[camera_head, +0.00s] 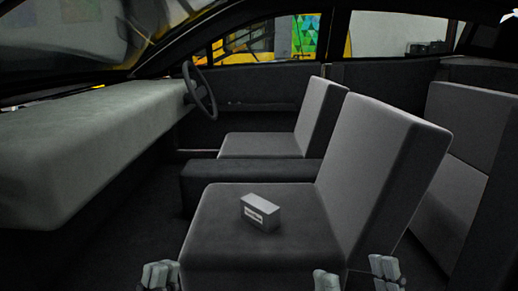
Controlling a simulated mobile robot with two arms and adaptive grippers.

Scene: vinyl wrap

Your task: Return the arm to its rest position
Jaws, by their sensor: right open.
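My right gripper (356,274) shows at the bottom edge, right of centre. Its two grey fingertips are wide apart with nothing between them, in front of the near seat. My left gripper (160,275) shows only as a small grey fingertip cluster at the bottom edge, left of the near seat; whether it is open or shut cannot be made out. Both arms are out of view below the frame. A small grey box (260,213) with a white label lies on the near seat cushion, apart from both grippers.
The near seat (385,165) and a far seat (318,115) stand with a dark console (235,180) between them. A grey dashboard (85,145) fills the left, with a steering wheel (199,90) beyond. A rear seat (465,165) is at right. Dark floor lies left of the near seat.

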